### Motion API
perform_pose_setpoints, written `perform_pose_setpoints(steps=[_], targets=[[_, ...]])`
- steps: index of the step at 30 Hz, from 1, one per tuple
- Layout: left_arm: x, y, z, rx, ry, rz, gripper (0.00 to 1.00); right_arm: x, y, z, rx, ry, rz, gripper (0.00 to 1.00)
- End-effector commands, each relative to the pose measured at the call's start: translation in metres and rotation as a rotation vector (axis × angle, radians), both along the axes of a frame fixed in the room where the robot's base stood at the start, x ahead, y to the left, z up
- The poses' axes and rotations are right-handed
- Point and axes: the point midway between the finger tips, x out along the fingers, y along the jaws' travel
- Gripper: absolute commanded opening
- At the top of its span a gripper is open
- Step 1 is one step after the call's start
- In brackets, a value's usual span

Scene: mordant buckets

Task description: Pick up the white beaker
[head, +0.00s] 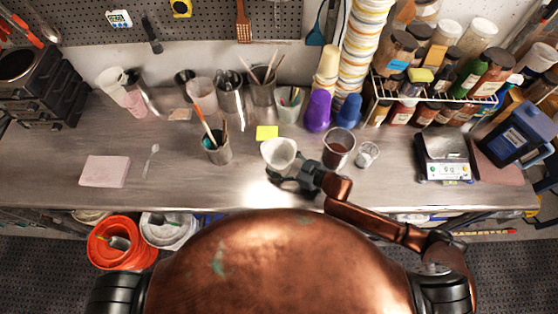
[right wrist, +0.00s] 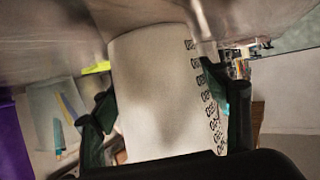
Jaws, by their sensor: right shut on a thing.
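The white beaker (head: 279,152) is at the front middle of the workbench in the head view, its open mouth facing up. My right gripper (head: 287,172) is shut on it from the near side. In the right wrist view the beaker (right wrist: 155,90) fills the space between the two dark fingers, with dark printed marks along one side. I cannot tell whether its base touches the bench. My left gripper is not in view.
A steel cup with dark contents (head: 339,147) stands close right of the beaker, with a small glass (head: 367,154) beyond. A yellow note (head: 267,132) lies behind. A cup of tools (head: 217,150) stands left. The bench (head: 180,187) is clear at front left.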

Motion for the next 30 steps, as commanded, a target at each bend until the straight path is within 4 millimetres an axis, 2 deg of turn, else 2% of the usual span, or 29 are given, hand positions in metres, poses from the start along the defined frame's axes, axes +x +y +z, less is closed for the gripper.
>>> perform_pose_setpoints(steps=[2,18,30], targets=[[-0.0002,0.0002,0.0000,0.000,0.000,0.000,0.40,0.0001,-0.0002,-0.0001,0.000,0.000,0.000,0.51],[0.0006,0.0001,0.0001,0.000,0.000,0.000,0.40,0.0009,0.0008,0.0030,0.004,-0.005,0.002,0.15],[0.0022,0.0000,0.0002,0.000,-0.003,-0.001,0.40,0.0009,0.0008,0.0049,0.003,-0.005,0.002,0.15]])
